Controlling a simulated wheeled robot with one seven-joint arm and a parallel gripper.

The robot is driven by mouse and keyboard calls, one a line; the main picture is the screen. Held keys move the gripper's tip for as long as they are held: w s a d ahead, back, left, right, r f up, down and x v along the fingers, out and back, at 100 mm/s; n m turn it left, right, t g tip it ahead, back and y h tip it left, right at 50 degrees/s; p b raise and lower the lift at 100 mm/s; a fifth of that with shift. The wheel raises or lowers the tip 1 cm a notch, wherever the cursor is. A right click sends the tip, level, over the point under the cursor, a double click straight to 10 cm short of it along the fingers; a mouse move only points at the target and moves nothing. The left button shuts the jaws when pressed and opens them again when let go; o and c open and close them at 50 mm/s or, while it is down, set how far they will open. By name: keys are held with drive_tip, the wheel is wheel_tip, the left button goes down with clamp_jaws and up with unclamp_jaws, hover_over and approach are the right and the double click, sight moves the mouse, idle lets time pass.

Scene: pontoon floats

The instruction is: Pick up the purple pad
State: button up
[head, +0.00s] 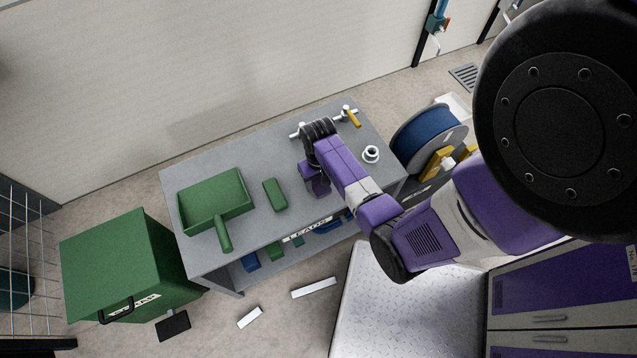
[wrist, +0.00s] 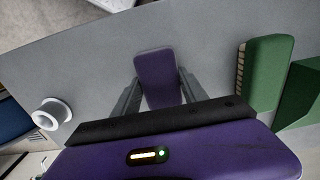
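The purple pad (wrist: 156,68) lies on the grey tabletop in the wrist view, a rounded oblong block. My gripper (wrist: 159,82) points down at it with its two grey fingers spread apart, one on each side of the pad. The far end of the pad extends past the fingertips, and its near end is partly hidden by my gripper's black edge. The fingers look very near the pad's sides; I cannot tell whether they touch. In the head view my gripper (head: 315,183) is over the table, and I cannot make out the pad apart from it.
On the grey table (head: 258,148), a green block (head: 275,194) and a green tray (head: 215,200) lie left of my gripper. A white cup (head: 371,154) stands right of it, with white pipe fittings (head: 346,110) behind. A green bin (head: 130,265) stands left; a blue reel (head: 428,135) stands right.

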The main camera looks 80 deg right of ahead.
sight(319, 182)
drive_tip(key=c, duration=0.4)
drive_tip(key=shift+r, duration=0.15)
wheel_tip(319, 182, up, 20)
drive_tip(key=shift+f+p, duration=0.15)
drive_tip(key=shift+p, duration=0.3)
